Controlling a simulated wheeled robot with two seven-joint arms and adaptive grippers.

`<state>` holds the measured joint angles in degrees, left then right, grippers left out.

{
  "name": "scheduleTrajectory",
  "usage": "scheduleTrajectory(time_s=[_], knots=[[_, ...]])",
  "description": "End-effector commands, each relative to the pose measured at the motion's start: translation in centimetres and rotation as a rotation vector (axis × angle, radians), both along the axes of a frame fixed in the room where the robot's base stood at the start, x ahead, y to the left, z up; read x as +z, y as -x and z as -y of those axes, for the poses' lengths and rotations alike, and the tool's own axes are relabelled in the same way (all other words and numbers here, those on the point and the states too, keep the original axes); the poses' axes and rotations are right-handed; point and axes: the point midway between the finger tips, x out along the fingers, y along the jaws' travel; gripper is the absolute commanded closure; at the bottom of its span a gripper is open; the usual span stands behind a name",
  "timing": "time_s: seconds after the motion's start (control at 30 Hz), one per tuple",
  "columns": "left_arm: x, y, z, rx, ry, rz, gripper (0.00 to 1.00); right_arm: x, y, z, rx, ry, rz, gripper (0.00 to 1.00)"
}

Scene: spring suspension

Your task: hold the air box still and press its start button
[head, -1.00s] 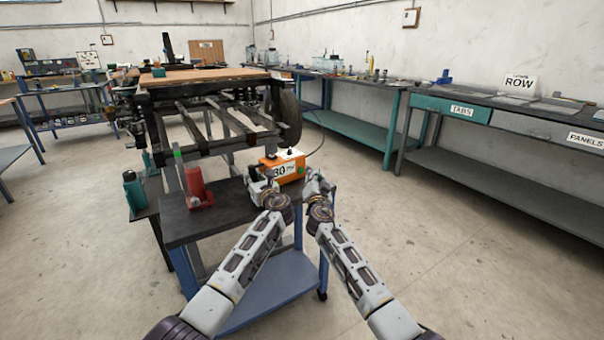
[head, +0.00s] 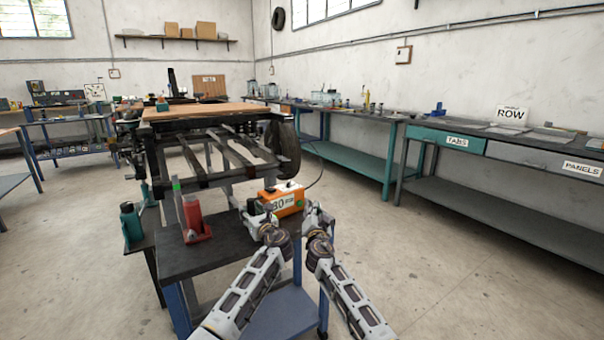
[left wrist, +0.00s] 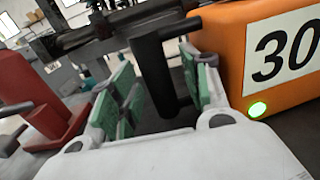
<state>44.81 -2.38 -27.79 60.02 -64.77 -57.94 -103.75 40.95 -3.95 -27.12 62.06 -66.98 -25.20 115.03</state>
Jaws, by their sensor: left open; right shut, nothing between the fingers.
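The orange air box (head: 288,203) with a white "30 PSI" label sits on the small dark cart top. The left wrist view shows its orange side (left wrist: 235,40) and a lit green button (left wrist: 257,109) below the label. My left gripper (head: 254,218) is at the box's left end, open. In the left wrist view its green-padded fingers (left wrist: 158,95) stand either side of a dark upright bar (left wrist: 153,70), which a short stub joins to the box; contact is not clear. My right gripper (head: 318,212) is shut and empty, just right of the box; its fingertips are small here.
A red part (head: 195,220) stands on the cart top (head: 185,258), left of my left gripper. A teal bottle (head: 132,222) is further left. The chassis frame (head: 210,150) stands behind. A hose (head: 318,165) runs up from the box. Floor to the right is clear.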

Motion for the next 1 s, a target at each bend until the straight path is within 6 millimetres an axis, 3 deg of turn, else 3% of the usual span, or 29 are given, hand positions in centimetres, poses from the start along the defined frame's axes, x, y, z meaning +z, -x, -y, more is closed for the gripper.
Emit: scheduleTrajectory(time_s=[0.37, 1.0], knots=[[-0.1, 1.7, 1.1, -0.001, 0.001, -0.001, 0.53, 0.0, 0.0, 0.0, 0.0, 0.0, 0.0, 1.0], [-0.1, 7.6, 4.8, -0.002, 0.001, 0.0, 0.53, 0.0, 0.0, 0.0, 0.0, 0.0, 0.0, 1.0]])
